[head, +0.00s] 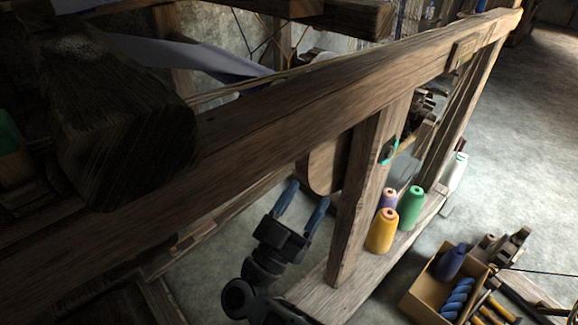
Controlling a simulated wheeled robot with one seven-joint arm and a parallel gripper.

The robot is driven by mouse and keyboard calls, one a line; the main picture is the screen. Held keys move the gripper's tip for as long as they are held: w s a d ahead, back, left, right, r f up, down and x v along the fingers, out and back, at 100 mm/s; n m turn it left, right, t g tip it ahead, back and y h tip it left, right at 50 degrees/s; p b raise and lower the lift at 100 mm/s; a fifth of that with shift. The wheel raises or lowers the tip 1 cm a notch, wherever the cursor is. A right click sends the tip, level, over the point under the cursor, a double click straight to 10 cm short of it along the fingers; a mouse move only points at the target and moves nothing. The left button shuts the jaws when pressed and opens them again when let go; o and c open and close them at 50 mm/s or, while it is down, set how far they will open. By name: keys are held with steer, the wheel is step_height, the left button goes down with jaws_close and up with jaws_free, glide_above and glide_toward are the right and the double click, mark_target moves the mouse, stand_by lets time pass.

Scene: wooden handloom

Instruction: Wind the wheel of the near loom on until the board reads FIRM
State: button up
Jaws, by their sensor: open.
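The near loom (300,105) fills most of the head view, its long wooden rail running from lower left to upper right. My gripper (306,196) is below this rail, left of an upright post, with its two blue-tipped fingers apart and nothing between them. A rounded wooden piece (325,168) hangs just above and beyond the fingertips, partly hidden by the rail and post; I cannot tell whether it is part of the wheel. No wheel is clearly recognisable, and no board with readable words shows.
Yellow (381,232), green (410,209) and purple (388,199) thread cones stand on the lower beam (340,282), right of the post (360,200). A box (420,296) with yarn and tools is at lower right. Bare floor (525,150) lies right of the loom.

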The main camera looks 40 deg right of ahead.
mark_target(302, 175)
steer(key=w+g, duration=0.1)
steer(key=w+a+m+g, duration=0.1)
steer(key=w+a+g+y, duration=0.1)
steer(key=w+g, duration=0.1)
steer(key=shift+a+r, duration=0.1)
steer(key=shift+r, duration=0.05)
steer(key=shift+b+x, duration=0.3)
steer(key=shift+x, duration=3.55)
steer(key=shift+s, duration=0.1)
steer(key=shift+c, duration=0.2)
jaws_close()
